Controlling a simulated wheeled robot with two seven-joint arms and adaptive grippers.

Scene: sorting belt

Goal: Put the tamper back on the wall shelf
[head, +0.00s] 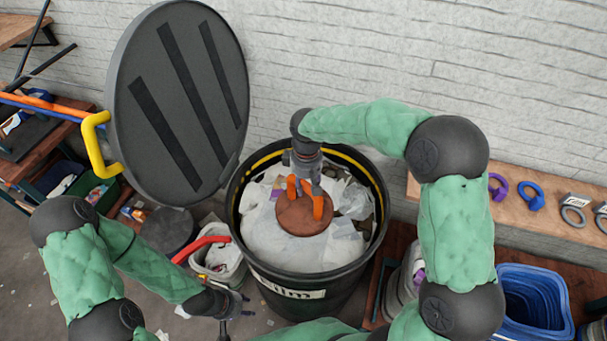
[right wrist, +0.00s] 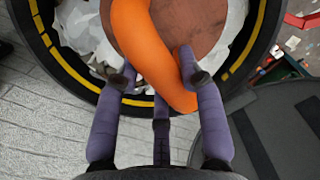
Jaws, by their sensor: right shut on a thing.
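The tamper (head: 303,222) has a round brown plate and an orange looped handle. It lies on the white film filling the black bin (head: 320,296); whether it touches the film or hangs just above it I cannot tell. My right gripper (head: 306,182) reaches down from above and is shut on the orange handle. In the right wrist view its purple fingers (right wrist: 160,80) stand on either side of the handle (right wrist: 150,50). The wall shelf (head: 450,201) is a wooden board on the right. My left gripper (head: 226,312) hangs low, left of the bin, away from the tamper; its fingers are unclear.
The bin's round grey lid (head: 180,100) stands raised behind left, with a yellow handle (head: 97,145). Purple (head: 497,187) and blue (head: 530,196) rings and grey tagged rings lie on the shelf. Blue tubs (head: 535,300) stand below it. A pale bucket (head: 219,262) stands left of the bin.

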